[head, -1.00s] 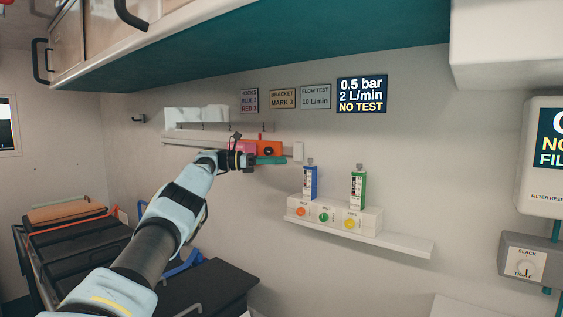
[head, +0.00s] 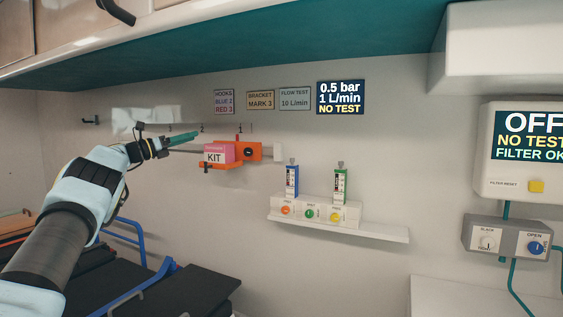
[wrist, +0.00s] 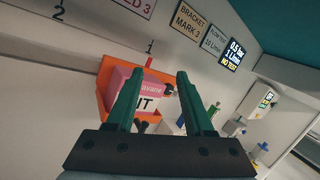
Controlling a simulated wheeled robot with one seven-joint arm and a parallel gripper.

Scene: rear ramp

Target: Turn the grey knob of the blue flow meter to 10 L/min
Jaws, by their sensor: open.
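The blue flow meter (head: 292,182) stands upright on the white block on the wall shelf, with its small grey knob (head: 292,161) on top. A green flow meter (head: 340,185) stands to its right. The wall display (head: 340,97) reads 0.5 bar, 1 L/min, NO TEST. My gripper (head: 198,135) is to the left of and above the blue meter, well apart from it, near the pink kit box. In the wrist view my gripper (wrist: 159,73) is open with nothing held between its fingers; the meters there are small and partly behind the right finger.
The pink KIT box (head: 217,153) sits in an orange bracket (head: 252,151) on the wall rail, near my gripper. The white shelf (head: 385,233) juts from the wall. A teal-bottomed cabinet (head: 250,60) hangs above. A panel (head: 528,150) reading OFF is at right.

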